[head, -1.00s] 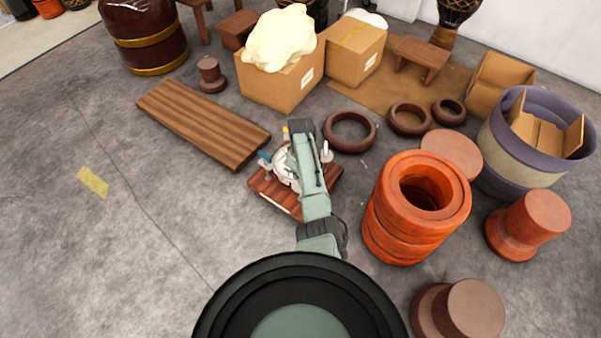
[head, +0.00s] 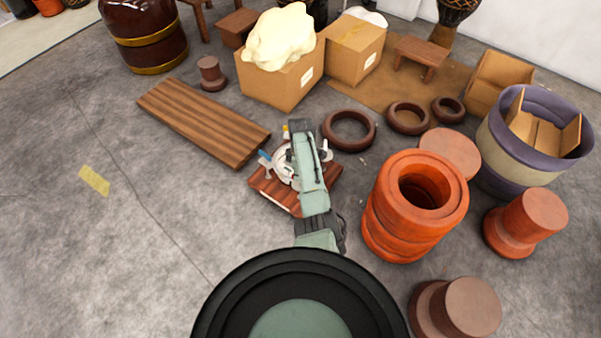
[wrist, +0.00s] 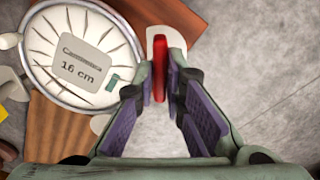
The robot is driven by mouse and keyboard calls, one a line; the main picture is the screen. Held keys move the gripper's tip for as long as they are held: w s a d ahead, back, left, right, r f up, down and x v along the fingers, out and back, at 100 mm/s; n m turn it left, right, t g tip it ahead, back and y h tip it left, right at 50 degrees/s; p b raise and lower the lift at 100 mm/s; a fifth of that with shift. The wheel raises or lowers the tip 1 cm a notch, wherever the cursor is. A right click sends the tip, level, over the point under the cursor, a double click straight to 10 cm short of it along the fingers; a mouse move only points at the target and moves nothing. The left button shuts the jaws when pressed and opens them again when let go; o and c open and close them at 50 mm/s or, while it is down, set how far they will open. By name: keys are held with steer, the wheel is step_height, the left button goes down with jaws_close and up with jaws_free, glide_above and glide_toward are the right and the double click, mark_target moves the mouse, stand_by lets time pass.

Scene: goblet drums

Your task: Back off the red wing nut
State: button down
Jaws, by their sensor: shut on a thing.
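The red wing nut (wrist: 160,72) stands as a narrow upright piece between my fingertips in the wrist view, against a white lug (wrist: 166,34). My gripper (wrist: 162,88) is shut on it. Left of it is the round white drum head (wrist: 52,30) with a metal rim and a label reading 16 cm. The drum (head: 282,168) lies on a reddish wooden board (head: 272,193) in the head view. There my own arm covers the red wing nut and my fingers. A blue piece (head: 264,156) and a yellow piece (head: 286,130) show at the drum's edge.
A ribbed brown plank (head: 203,122) lies at the upper left of the board. Dark rings (head: 349,131) lie behind it to the right. An orange hollow cylinder (head: 385,228) stands close on the right. The grey floor at the left is largely clear.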

steer(key=shift+a+n, duration=0.1)
steer(key=shift+n, duration=0.2)
stand_by(0.4)
steer(key=c, duration=1.7)
jaws_free()
steer(key=shift+o, duration=0.2)
step_height(320, 180, up, 12)
